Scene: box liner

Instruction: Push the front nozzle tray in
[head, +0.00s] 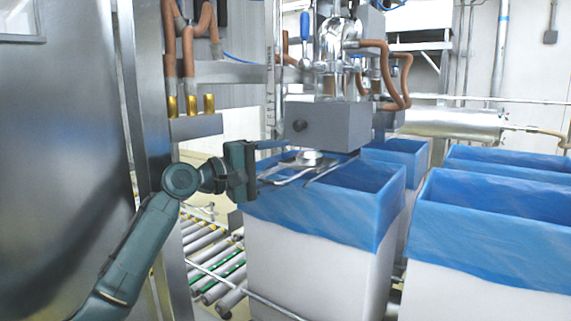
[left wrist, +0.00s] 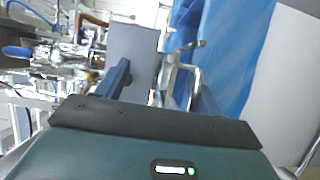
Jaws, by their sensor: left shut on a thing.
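The front nozzle tray (head: 312,160) is a thin metal frame with a round light piece on it. It sits under the grey nozzle block (head: 330,124), over the near edge of the front lined box. My left gripper (head: 278,163) reaches in from the left and is shut on the tray's near side. In the left wrist view, the gripper's fingers (left wrist: 160,90) stand on both sides of part of the metal tray (left wrist: 185,70), with the grey block (left wrist: 133,48) beyond. The exact contact is partly hidden. My right gripper is not in view.
The front box (head: 310,255) has a blue liner (head: 345,218). Another lined box (head: 490,245) stands to the right, with more behind. A roller conveyor (head: 215,270) runs below my left arm. A metal cabinet (head: 75,150) is close on the left, with brown hoses (head: 188,60) beside it.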

